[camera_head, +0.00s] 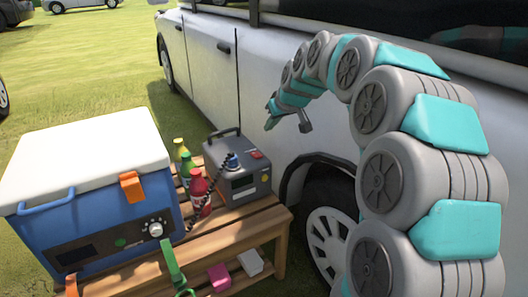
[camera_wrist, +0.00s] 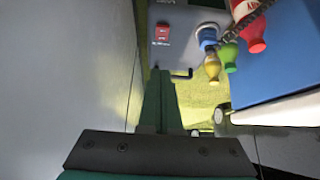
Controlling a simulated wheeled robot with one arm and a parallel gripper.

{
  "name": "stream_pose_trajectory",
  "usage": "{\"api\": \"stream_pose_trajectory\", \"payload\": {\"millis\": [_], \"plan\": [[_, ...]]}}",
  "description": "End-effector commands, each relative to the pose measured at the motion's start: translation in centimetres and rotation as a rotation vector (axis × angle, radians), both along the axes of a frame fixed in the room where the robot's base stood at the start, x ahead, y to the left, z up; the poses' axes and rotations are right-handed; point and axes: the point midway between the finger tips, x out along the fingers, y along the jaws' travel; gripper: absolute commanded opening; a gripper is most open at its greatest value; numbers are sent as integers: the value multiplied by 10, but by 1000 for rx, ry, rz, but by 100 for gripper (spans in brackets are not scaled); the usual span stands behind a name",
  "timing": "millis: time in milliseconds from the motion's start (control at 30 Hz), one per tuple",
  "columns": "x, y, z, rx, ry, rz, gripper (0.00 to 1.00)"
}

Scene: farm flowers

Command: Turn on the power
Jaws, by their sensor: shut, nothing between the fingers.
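A grey power box (camera_head: 240,188) with a carry handle stands on the right end of a wooden bench. A red switch (camera_head: 257,155) is on its top; it also shows in the wrist view (camera_wrist: 162,33), near the top. A blue plug-like piece (camera_head: 232,161) with a dark striped cord sits on the box beside the switch. My gripper (camera_head: 270,120) is shut and empty, above and a little right of the box, in front of the white car. In the wrist view its closed fingers (camera_wrist: 160,100) point toward the box and do not touch the switch.
A blue cooler (camera_head: 100,205) with a white lid fills the left of the bench (camera_head: 225,235). Several bottles (camera_head: 198,190) stand between cooler and box. The white car (camera_head: 208,65) is close behind and right. Small pink and white boxes lie on the lower shelf.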

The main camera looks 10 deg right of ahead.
Motion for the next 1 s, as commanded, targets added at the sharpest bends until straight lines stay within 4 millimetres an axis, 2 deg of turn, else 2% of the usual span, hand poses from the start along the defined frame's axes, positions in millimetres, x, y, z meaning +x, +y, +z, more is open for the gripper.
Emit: {"api": "stream_pose_trajectory", "payload": {"millis": [300,467,933,1000], "plan": [[0,0,-1,0,1,0,0],[7,3,-11,0,3,1,0],[57,20,-79,-1,6,2,0],[57,20,-90,1,5,0,0]]}}
